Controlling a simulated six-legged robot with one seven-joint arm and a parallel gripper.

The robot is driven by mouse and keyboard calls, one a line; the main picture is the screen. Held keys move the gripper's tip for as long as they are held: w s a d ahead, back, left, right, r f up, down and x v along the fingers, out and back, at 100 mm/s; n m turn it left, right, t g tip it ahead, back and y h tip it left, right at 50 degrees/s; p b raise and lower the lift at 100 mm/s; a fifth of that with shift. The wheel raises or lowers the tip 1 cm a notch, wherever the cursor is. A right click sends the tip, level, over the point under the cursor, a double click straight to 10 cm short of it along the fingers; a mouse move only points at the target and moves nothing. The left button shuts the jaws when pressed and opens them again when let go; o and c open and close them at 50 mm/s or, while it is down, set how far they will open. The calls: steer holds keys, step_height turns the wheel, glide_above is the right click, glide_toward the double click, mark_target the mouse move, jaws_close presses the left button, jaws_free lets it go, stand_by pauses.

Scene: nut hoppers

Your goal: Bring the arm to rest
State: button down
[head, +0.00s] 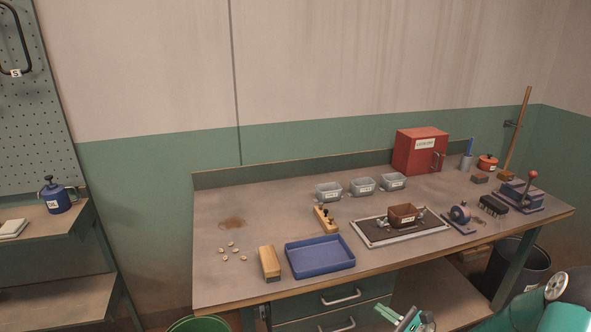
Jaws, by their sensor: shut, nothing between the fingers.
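My gripper (404,319) shows at the bottom edge of the head view, right of the middle, in front of the workbench and low by its drawers. It is shut and holds nothing. Part of it is cut off by the frame. My teal arm (540,312) shows at the bottom right, bent, with its lower part out of view. The gripper is apart from the things on the bench top.
The workbench (215,265) carries a blue tray (320,257), a wooden block (269,263), several nuts, three grey hoppers, a brown bin on a framed mat (375,235) and a red cabinet (419,151). A dark bin (520,270) stands right; a green bucket (198,323) stands below left.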

steer(key=s+a+r+n+g+h, duration=0.1)
steer(key=s+a+r+n+g, duration=1.1)
steer(key=r+n, duration=0.25)
steer(key=s+d+r+n+t+h, duration=0.2)
steer(key=s+r+n+t+h, duration=0.2)
steer(key=s+r+n+h, duration=0.5)
steer(key=s+r+n, duration=0.1)
steer(key=s+r, duration=0.2)
steer(key=s, duration=0.1)
steer(key=shift+s+d+r+h, duration=0.2)
steer(key=shift+s+r+h, duration=0.05)
steer(key=shift+r+h, duration=0.15)
steer(key=shift+n, duration=0.25)
stand_by(0.3)
